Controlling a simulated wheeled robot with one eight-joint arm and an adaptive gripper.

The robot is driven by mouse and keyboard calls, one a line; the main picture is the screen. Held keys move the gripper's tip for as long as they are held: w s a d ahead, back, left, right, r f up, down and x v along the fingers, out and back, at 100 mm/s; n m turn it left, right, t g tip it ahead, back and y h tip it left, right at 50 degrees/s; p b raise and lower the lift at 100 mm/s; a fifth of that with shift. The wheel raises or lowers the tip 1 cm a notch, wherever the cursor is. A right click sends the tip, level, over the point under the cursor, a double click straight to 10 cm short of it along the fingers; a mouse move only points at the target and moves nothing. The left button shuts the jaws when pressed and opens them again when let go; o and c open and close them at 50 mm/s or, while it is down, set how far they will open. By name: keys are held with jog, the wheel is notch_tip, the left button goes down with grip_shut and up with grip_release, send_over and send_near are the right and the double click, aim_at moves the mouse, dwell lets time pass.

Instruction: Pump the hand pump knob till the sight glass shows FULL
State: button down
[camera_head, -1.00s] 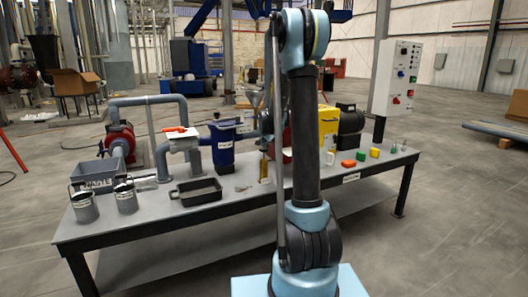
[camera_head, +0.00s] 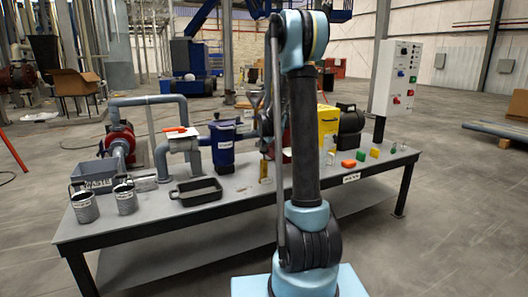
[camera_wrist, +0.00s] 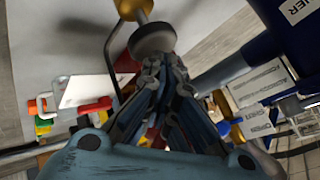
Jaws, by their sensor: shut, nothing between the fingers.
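My gripper (camera_wrist: 167,65) is shut and empty in the wrist view. Its fingertips are at the underside edge of a round grey knob (camera_wrist: 153,38) on a pale rod; I cannot tell whether they touch. A brass part (camera_wrist: 135,8) sits on the same rod beyond the knob. In the head view my arm hides the gripper and most of the pump area. A slim brass-coloured upright (camera_head: 264,171) shows just left of my arm on the bench. I cannot make out the sight glass or its level in either view.
The grey bench (camera_head: 150,222) carries a blue filter housing (camera_head: 222,146), an empty black tray (camera_head: 196,191), two metal cans (camera_head: 85,207) and a WASTE bin (camera_head: 95,175). A control box (camera_head: 398,78) stands behind the right end.

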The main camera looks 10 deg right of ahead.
aim_at(266, 150)
jog(key=shift+f, duration=1.3)
dwell(1.4)
jog(key=shift+r, duration=2.35)
jog(key=shift+r, duration=2.5)
jog(key=shift+r, duration=1.85)
